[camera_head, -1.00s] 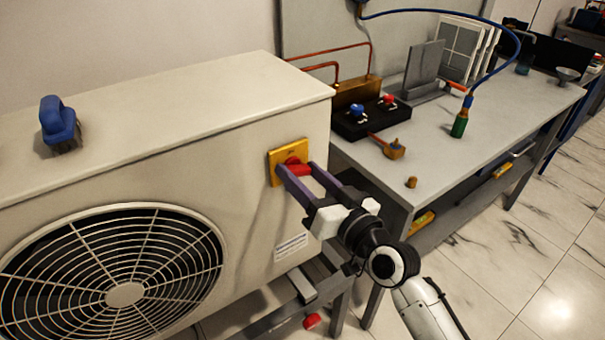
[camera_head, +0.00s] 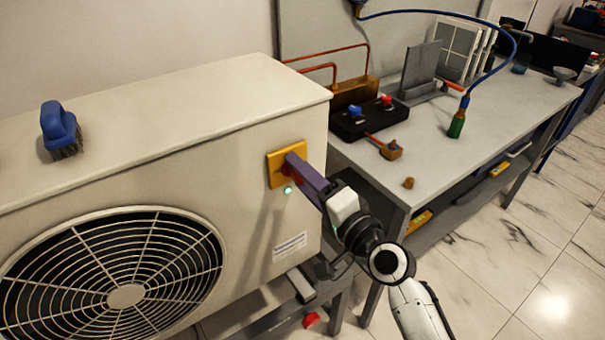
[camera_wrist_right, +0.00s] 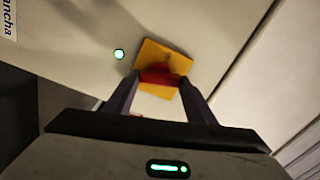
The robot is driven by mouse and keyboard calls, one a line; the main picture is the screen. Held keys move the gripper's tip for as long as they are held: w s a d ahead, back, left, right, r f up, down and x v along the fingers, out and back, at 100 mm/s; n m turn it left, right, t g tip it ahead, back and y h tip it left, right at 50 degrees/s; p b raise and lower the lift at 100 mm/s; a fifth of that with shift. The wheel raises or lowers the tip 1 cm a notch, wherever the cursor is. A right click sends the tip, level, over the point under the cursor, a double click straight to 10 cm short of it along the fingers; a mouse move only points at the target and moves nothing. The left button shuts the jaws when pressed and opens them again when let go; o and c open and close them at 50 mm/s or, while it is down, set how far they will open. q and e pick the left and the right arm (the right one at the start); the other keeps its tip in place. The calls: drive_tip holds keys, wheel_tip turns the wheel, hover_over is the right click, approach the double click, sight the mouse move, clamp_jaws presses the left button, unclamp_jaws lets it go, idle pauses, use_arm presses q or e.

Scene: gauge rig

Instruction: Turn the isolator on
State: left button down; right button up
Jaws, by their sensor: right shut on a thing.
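The isolator is a yellow square plate (camera_head: 273,168) with a red knob (camera_head: 290,171) on the side of the white outdoor unit. In the right wrist view the yellow plate (camera_wrist_right: 152,53) is tilted, and the red knob (camera_wrist_right: 160,77) lies between my two purple fingers. My right gripper (camera_head: 297,166) is shut on the red knob, and its fingers hide much of it in the head view. A small green light (camera_head: 287,190) glows below the plate; it also shows in the right wrist view (camera_wrist_right: 119,54). My left gripper is not in view.
The white unit (camera_head: 170,115) has a fan grille in front and a blue brush (camera_head: 60,130) on top. A grey workbench (camera_head: 450,150) to the right carries a black manifold block (camera_head: 365,118), a brass fitting (camera_head: 391,150) and a green-tipped blue hose (camera_head: 457,124).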

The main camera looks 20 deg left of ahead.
drive_tip(key=shift+f+m+p, duration=0.1)
drive_tip(key=shift+m+p, duration=0.2)
drive_tip(key=shift+m, duration=1.2)
drive_tip(key=o, duration=1)
drive_tip(key=shift+o, duration=0.2)
drive_tip(key=shift+d, duration=0.1)
drive_tip(key=v, duration=1)
drive_tip(key=shift+s, duration=0.1)
